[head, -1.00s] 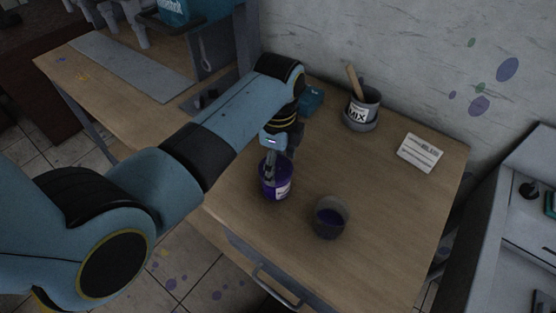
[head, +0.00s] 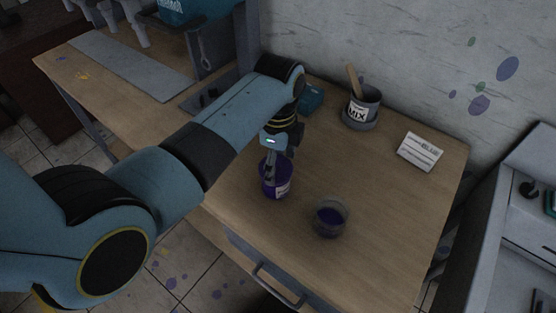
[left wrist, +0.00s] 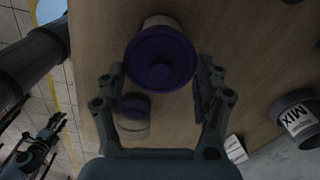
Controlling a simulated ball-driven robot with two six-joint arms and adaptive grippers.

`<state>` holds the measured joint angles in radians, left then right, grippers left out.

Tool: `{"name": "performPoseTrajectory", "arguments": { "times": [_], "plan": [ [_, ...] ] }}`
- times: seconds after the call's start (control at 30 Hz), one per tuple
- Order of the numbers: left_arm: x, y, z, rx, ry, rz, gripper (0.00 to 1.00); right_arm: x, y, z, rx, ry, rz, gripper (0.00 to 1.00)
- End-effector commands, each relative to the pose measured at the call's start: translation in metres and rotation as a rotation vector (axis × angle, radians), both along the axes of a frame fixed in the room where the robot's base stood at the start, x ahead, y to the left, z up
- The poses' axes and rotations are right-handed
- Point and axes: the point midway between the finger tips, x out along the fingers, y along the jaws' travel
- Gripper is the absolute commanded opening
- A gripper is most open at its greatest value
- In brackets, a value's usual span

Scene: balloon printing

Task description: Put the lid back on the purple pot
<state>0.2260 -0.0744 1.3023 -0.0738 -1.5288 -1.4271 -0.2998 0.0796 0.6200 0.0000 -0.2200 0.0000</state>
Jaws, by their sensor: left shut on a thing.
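The purple pot (head: 273,187), with a white label, stands on the wooden table near its front edge. My left gripper (head: 274,168) is directly over it, pointing down. In the left wrist view the round purple lid (left wrist: 160,58) with its centre knob lies between the two fingers, which are shut on it. Part of the pot (left wrist: 160,20) shows behind the lid. The lid is over the pot's mouth; whether it is fully seated I cannot tell, because the gripper hides the rim.
A clear cup with purple paint (head: 330,220) stands right of the pot, close by. A grey MIX pot (head: 362,108) with a wooden stick and a white card (head: 420,152) are at the back. The table's right part is clear.

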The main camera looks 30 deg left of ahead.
Motion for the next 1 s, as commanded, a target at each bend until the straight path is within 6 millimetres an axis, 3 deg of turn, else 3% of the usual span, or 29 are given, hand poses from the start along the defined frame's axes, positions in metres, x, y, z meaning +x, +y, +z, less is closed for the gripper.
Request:
{"name": "performPoseTrajectory", "arguments": {
  "times": [0.37,0.4,0.6,1.0],
  "plan": [
    [0.0001,0.0,-0.0003,0.0,0.0,0.0,0.57,-0.0001,-0.0016,0.0001,-0.002,0.0,0.001,0.4],
    [0.0,0.0,-0.0003,0.0,0.0,0.0,0.72,-0.0001,-0.0016,0.0001,-0.002,0.0,0.001,0.4],
    [0.0,0.0,-0.0003,0.0,0.0,0.0,0.96,-0.0002,-0.0015,0.0001,-0.002,0.0,0.001,0.4],
    [-0.0001,0.0,-0.0004,0.0,0.0,0.0,1.0,-0.0002,-0.0013,0.0001,-0.001,0.0,0.001,0.4]
  ]
}}
